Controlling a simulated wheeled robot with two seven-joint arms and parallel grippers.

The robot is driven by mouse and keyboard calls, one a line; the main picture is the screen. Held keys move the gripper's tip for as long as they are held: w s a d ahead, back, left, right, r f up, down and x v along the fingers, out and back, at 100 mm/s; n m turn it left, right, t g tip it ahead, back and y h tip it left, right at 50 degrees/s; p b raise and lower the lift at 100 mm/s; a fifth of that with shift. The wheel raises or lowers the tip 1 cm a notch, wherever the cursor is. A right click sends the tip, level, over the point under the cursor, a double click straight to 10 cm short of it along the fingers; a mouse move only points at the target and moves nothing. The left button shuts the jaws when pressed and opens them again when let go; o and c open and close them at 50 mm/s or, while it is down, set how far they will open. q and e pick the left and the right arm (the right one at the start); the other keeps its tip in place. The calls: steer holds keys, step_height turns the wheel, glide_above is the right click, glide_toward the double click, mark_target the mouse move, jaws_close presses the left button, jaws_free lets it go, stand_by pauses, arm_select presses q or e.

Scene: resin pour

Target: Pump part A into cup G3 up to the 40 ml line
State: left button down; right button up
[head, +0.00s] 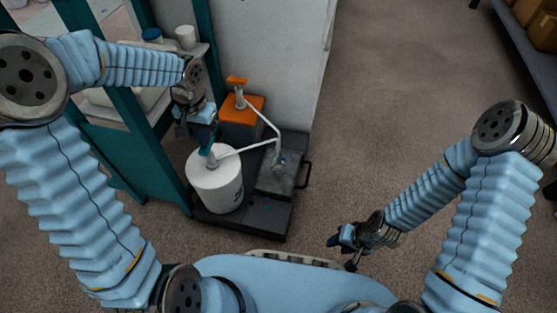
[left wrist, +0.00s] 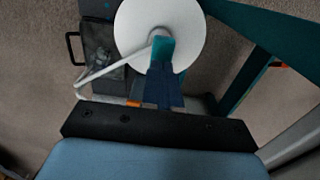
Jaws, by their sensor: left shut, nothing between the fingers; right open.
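A white pail (head: 216,188) carries a pump with a teal head and a white spout (head: 245,150). The teal pump head (left wrist: 163,48) shows over the round white lid (left wrist: 135,25) in the left wrist view. My left gripper (head: 208,138) is shut and empty, its fingertips right at the pump head; I cannot tell whether they touch. A small clear cup-like thing (head: 279,161) stands under the spout ends on a dark grey plate (head: 285,182). Its label, lines and fill level are unreadable. My right gripper (head: 346,246) is open and empty, low over the floor.
An orange container (head: 243,122) with an orange pump (head: 238,82) stands behind the pail. A black base (head: 245,225) carries the pail. A teal-framed shelf stands at the left, a pale wall panel behind. Carpet floor is clear at the right.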

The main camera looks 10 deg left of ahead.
arm_select(q)
steer(key=shift+f+b, duration=1.25)
steer(key=shift+f, duration=0.35)
steer(key=shift+r+p, duration=1.35)
steer(key=shift+r, duration=0.3)
steer(key=shift+f+b, duration=0.85)
steer(key=shift+f, duration=0.3)
steer(key=shift+r+p, duration=0.9)
steer(key=shift+r, duration=0.3)
step_height(320, 180, up, 6)
steer(key=p, duration=0.5)
